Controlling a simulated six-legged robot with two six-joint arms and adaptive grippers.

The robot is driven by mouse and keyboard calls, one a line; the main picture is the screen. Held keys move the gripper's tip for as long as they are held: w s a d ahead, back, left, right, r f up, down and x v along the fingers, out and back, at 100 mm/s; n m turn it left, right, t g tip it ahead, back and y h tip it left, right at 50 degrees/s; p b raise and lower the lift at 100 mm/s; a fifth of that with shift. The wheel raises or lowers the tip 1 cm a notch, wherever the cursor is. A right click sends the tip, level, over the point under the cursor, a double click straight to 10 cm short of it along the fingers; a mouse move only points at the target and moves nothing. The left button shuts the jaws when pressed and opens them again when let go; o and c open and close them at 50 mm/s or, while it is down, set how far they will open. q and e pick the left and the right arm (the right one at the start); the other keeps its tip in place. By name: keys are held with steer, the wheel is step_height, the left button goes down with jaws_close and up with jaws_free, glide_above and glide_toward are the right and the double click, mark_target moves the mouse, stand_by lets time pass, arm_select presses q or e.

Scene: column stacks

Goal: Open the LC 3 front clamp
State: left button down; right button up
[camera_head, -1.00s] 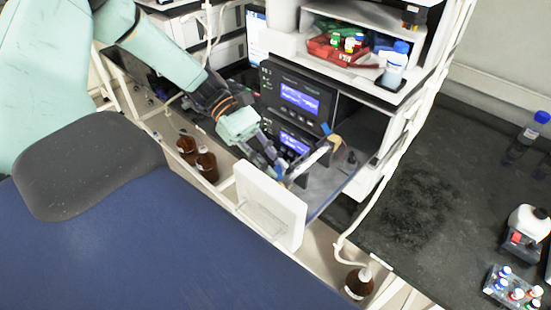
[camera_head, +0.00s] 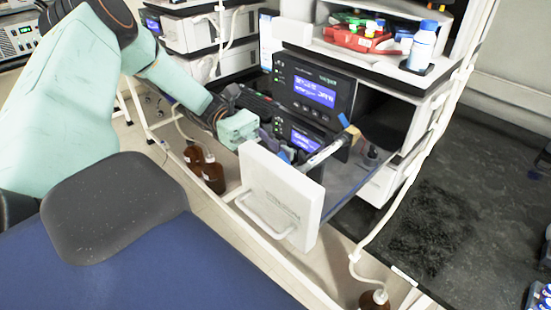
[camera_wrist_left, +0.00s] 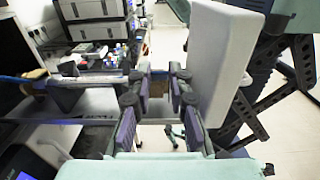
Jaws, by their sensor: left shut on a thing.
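A pulled-out drawer with a white front panel (camera_head: 278,198) stands out from the instrument stack. A pale column (camera_head: 325,153) with a tan end piece lies above it, and its blue and tan parts also show at the left of the wrist view (camera_wrist_left: 32,86). My left gripper (camera_head: 284,155) reaches in behind the panel at the column's near end. In the left wrist view its fingers (camera_wrist_left: 158,84) close around a small brownish part at the front clamp. The panel and fingers hide most of the clamp, so its latch cannot be made out. My right gripper is not in view.
Modules with lit blue displays (camera_head: 315,92) stand right behind the gripper. A red tray (camera_head: 357,38) and a blue-capped bottle (camera_head: 423,46) sit on the shelf above. Brown bottles (camera_head: 212,175) stand low at the left. White tubing hangs at the right.

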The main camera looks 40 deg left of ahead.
arm_select(q)
steer(key=shift+f, duration=0.1)
stand_by(0.4)
steer(key=c, duration=1.3)
jaws_free()
steer(key=shift+o, duration=0.4)
steer(key=shift+a, duration=0.1)
steer(key=a, duration=0.7)
steer(key=shift+w, duration=0.3)
steer(key=shift+a, duration=0.1)
